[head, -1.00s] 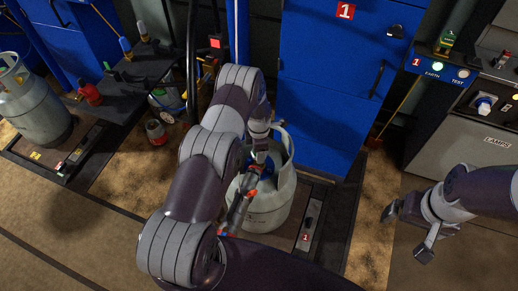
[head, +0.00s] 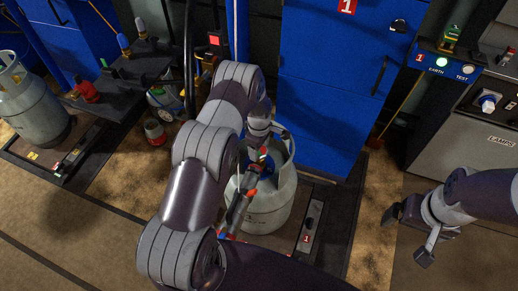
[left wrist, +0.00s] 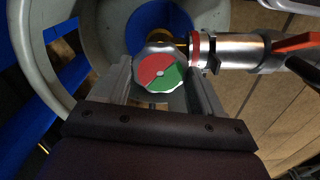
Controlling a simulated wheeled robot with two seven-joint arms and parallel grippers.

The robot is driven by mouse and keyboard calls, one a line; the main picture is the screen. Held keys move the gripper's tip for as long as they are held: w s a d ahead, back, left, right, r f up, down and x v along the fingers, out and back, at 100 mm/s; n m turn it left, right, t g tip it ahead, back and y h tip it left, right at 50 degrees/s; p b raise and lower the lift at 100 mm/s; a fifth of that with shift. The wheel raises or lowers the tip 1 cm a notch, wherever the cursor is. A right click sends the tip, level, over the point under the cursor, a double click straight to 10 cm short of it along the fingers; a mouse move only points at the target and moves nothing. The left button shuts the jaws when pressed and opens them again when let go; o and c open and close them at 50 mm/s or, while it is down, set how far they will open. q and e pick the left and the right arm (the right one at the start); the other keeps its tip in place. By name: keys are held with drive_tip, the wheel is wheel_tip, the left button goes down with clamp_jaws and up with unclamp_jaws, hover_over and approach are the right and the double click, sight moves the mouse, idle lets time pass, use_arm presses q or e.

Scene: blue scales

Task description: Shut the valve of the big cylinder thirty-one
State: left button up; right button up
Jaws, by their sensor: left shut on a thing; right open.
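The big grey cylinder (head: 270,212) stands upright on a scale, partly hidden behind my left arm. No number thirty-one can be read on it. Its valve has a round red and green handwheel (left wrist: 160,73), seen inside the cylinder's collar (left wrist: 88,35) in the left wrist view. My left gripper (left wrist: 160,84) has one finger on each side of the handwheel and is shut on it. In the head view my left gripper (head: 261,143) is down at the collar, its fingertips hidden. My right gripper (head: 408,234) is open and empty, over the floor at the right.
A metal connector with a red lever (left wrist: 298,43) leaves the valve to the right. A blue cabinet (head: 325,110) stands right behind the cylinder. The scale (head: 309,228) is marked 1. Another grey cylinder (head: 35,105) stands at the far left. A control panel (head: 450,68) is at the right.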

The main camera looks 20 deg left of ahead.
use_arm(q)
drive_tip(key=m, duration=0.3)
drive_tip(key=shift+m+b, duration=0.3)
drive_tip(key=shift+b, duration=0.1)
drive_tip(key=m, duration=0.3)
drive_tip(key=shift+m+b, duration=0.3)
drive_tip(key=shift+b, duration=0.05)
drive_tip(key=m, duration=0.4)
drive_tip(key=shift+w+d+m+b, duration=0.1)
drive_tip(key=shift+m+b, duration=0.2)
drive_tip(key=m, duration=0.3)
drive_tip(key=shift+m, duration=0.3)
drive_tip(key=m, duration=0.5)
drive_tip(key=shift+b, duration=0.35)
drive_tip(key=shift+m, duration=2.8)
